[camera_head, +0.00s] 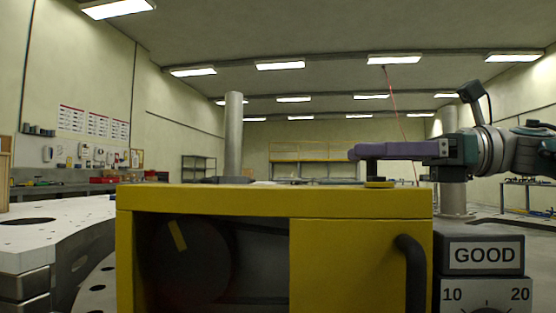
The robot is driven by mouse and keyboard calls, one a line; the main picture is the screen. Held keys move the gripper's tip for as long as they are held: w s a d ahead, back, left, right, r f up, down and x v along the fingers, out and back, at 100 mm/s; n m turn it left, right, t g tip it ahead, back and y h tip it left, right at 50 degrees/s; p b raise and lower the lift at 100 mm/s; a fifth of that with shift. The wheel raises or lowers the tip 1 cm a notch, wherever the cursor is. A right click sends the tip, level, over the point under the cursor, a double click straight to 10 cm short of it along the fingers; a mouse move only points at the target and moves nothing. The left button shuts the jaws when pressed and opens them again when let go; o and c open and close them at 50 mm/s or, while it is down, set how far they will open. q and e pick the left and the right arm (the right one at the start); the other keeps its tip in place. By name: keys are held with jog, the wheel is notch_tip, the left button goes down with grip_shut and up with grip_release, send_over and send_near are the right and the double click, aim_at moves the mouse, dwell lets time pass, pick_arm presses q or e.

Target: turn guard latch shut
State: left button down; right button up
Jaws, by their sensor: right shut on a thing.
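The guard latch (380,184) shows as a low yellow disc on top of the yellow guard, near its right end. Its upper part is mostly hidden by my right gripper, so I cannot tell its exact turn. My right gripper (358,153) reaches in level from the right, just above the guard's top. Its purple fingers are shut on the latch and lie over it. The guard (360,240) is a yellow frame with a dark opening at left and a black handle (411,270) at right. My left gripper is not in view.
A dark round part with a yellow mark (177,236) sits inside the guard. A box marked GOOD (484,256) stands at right, above a dial panel (486,295). A pale plate with holes (55,235) spreads at left. A grey post (233,135) rises behind the guard.

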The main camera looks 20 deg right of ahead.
jog(key=shift+a, duration=0.1)
jog(key=o, duration=1.2)
jog(key=shift+o, duration=0.2)
jog(key=b+v, duration=0.1)
jog(key=v, duration=0.8)
jog(key=shift+s+d, duration=0.25)
jog(key=shift+d, duration=0.15)
jog(key=shift+r, duration=0.1)
